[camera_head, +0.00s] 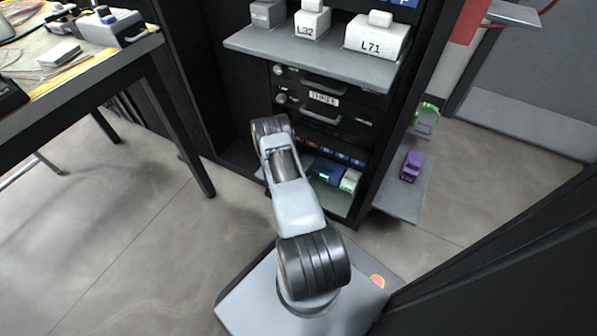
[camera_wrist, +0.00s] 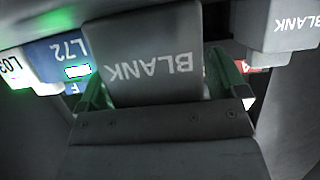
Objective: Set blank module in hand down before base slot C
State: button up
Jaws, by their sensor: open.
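A grey module marked BLANK (camera_wrist: 150,45) fills the middle of the wrist view, its lettering upside down. My gripper (camera_wrist: 160,88) is open, with one green finger on each side of this module. I cannot tell whether either finger touches it. What lies under the module is hidden. In the head view my arm reaches down into the cabinet's lower bay (camera_head: 340,200), and my gripper and the blank module are hidden there. No label for base slot C can be read.
The head view shows a shelf (camera_head: 270,48) with modules above, a side shelf (camera_head: 402,198) with a purple item, and a table (camera_head: 75,85).

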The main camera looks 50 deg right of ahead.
jog(key=shift+r, duration=0.1)
jog(key=shift+a+r+p, duration=0.1)
jog(key=shift+r+p, duration=0.15)
jog(key=shift+p, duration=0.1)
jog(key=p+v, duration=0.4)
jog(key=v, duration=0.8)
jog(key=w+a+r+n+t+y, duration=0.25)
jog(key=w+a+r+y, duration=0.35)
jog(key=r, duration=0.3)
jog(key=w+a+r+n+t+y, duration=0.25)
jog(key=w+a+r, duration=0.35)
jog(key=w+r, duration=0.3)
jog(key=s+a+r+n+g+y, duration=0.2)
jog(key=s+a+r+n+y, duration=0.35)
jog(key=a+r, duration=0.5)
jog(key=s+r+n+g, duration=0.1)
jog(key=s+r+n, duration=0.1)
jog(key=s+r, duration=0.3)
jog(key=s+r+n+g+h, duration=0.1)
jog(key=s+r, duration=0.4)
jog(key=s, duration=0.7)
jog(key=shift+a+r+n+g, duration=0.35)
jog(key=shift+a+n+g, duration=0.1)
jog(key=shift+n+g, duration=0.4)
